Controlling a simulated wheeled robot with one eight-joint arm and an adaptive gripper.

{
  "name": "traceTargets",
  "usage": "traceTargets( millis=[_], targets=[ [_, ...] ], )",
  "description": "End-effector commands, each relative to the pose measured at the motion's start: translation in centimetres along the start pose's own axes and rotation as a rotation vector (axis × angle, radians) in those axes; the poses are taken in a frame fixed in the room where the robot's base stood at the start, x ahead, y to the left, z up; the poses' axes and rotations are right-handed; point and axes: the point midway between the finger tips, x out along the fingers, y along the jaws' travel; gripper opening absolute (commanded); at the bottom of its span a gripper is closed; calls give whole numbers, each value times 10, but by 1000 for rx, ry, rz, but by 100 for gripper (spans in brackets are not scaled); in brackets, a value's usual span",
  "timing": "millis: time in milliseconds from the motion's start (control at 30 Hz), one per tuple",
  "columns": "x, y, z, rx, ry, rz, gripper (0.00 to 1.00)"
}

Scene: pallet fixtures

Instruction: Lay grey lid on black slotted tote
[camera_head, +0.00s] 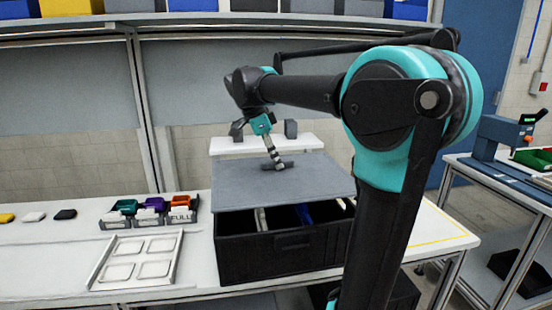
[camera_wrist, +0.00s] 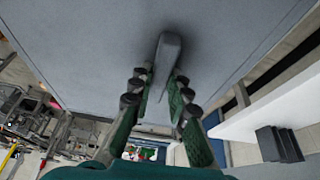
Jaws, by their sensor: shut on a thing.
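The grey lid (camera_head: 310,183) is a flat panel with a dark bar handle (camera_head: 286,165) on top. My gripper (camera_head: 273,161) is shut on that handle from above. In the wrist view, the fingers of my gripper (camera_wrist: 160,92) sit on both sides of the handle (camera_wrist: 169,50), and the lid (camera_wrist: 90,45) fills the upper picture. The black slotted tote (camera_head: 245,262) stands on the table below the lid. The lid looks raised over it, with a gap at the front where white and blue contents show. The tote's back rim is hidden by the lid.
A white tray with square recesses (camera_head: 103,262) lies left of the tote. Small bins of coloured parts (camera_head: 150,210) stand behind it. A white raised platform (camera_head: 228,146) is behind the lid. A yellow-marked table area (camera_head: 440,232) at right is clear.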

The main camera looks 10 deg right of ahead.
Motion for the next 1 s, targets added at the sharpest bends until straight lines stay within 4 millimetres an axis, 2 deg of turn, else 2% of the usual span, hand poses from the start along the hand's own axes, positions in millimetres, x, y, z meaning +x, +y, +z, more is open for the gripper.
traceTargets(
  millis=[533, 1000],
  targets=[
    [42, 0, 18, 0, 0, 0, 0],
    [52, 0, 22, 0, 0, 0, 0]
  ],
)
